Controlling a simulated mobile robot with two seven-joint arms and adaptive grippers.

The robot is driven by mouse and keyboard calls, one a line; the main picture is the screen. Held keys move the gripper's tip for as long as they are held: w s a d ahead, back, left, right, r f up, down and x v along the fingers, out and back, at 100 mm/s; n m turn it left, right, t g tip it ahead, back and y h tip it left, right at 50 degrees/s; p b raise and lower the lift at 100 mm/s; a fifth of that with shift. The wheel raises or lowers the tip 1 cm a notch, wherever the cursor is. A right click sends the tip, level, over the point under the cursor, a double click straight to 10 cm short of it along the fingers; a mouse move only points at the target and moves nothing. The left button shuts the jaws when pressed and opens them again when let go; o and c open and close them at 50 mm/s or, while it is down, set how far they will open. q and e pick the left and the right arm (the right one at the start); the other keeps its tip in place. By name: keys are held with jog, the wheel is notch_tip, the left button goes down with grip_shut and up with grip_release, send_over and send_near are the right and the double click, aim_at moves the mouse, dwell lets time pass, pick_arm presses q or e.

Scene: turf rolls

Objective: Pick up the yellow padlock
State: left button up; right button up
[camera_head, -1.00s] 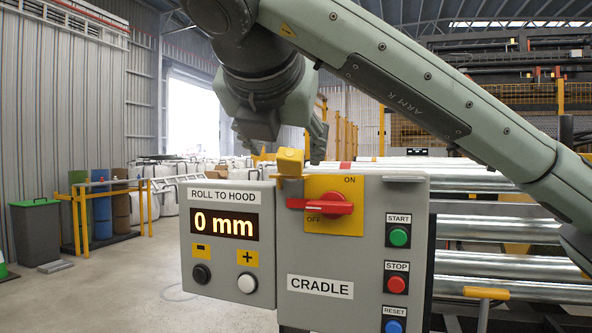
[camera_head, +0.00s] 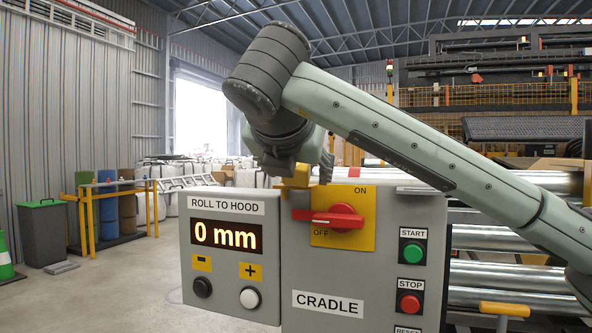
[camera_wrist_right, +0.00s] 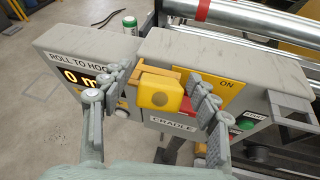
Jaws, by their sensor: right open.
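The yellow padlock (camera_head: 297,178) sits at the top edge of the grey control box (camera_head: 388,262), just left of the red switch handle (camera_head: 328,218). In the right wrist view the padlock (camera_wrist_right: 160,92) shows its front face, in the middle between the fingers. My right gripper (camera_wrist_right: 157,80) is open, one finger on each side of the padlock with a gap to each. In the head view my right gripper (camera_head: 320,168) comes down behind and above the padlock, its fingers partly hidden. My left gripper is in neither view.
A display box (camera_head: 228,262) reading 0 mm adjoins the control box on the left. Shiny metal rollers (camera_head: 505,238) lie behind to the right. Open floor lies to the left.

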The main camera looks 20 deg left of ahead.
jog(key=shift+w, duration=0.15)
grip_shut()
dwell(0.4)
